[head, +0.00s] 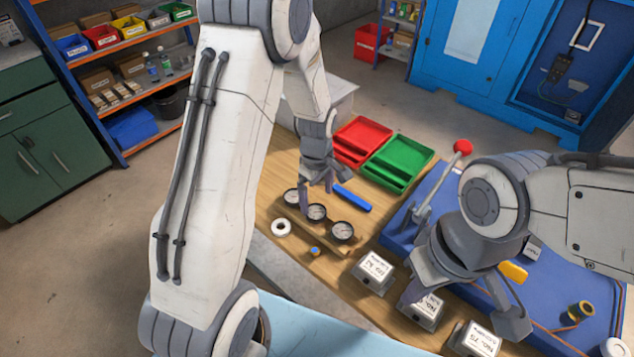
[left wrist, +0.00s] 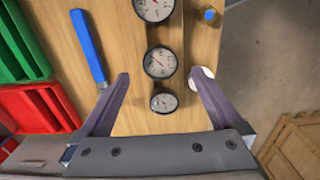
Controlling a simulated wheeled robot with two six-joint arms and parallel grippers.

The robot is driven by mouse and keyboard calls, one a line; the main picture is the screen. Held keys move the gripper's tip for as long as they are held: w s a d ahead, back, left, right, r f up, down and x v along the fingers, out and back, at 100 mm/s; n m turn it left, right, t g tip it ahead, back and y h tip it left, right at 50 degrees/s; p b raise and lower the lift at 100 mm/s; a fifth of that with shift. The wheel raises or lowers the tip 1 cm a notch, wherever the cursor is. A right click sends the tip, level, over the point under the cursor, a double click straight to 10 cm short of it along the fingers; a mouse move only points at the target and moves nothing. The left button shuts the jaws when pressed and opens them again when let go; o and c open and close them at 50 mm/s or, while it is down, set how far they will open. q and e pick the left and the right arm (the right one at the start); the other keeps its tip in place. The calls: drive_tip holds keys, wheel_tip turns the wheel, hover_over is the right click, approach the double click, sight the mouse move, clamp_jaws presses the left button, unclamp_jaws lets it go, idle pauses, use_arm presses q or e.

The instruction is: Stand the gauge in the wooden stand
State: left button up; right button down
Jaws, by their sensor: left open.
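Three round dial gauges with black rims sit in a row at the wooden stand (head: 350,250): a left one (head: 291,197), a middle one (head: 316,212) and a right one (head: 342,231). The left wrist view shows a small gauge (left wrist: 163,102), a larger one (left wrist: 160,62) and the largest (left wrist: 154,10), cut by the top edge. How each is seated cannot be told. My left gripper (head: 318,194) is open above the row; its fingers lie on either side of the smaller gauges in the left wrist view (left wrist: 162,76). My right gripper (head: 465,302) is open over white labelled boxes.
A blue-handled tool (head: 352,198), red tray (head: 362,140) and green tray (head: 398,163) lie behind the gauges. White labelled boxes (head: 374,271) and a red-knobbed lever (head: 462,147) are at the right.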

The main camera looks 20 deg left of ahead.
sight(317, 211)
use_arm(q)
drive_tip(key=s+d+r+m, duration=0.4)
drive_tip(key=d+r, duration=0.1)
drive_tip(key=r, duration=0.5)
drive_tip(key=s+d+r+m, duration=0.2)
drive_tip(key=s+d+m, duration=0.2)
drive_tip(key=s+m, duration=0.4)
drive_tip(key=s+d+r+m+h, duration=0.1)
drive_tip(key=s+d+r+m, duration=0.2)
drive_tip(key=s+m, duration=0.6)
drive_tip(key=s+d, duration=0.2)
drive_tip(key=shift+s+r, duration=0.2)
drive_tip(key=shift+s, duration=0.2)
drive_tip(key=shift+d, duration=0.1)
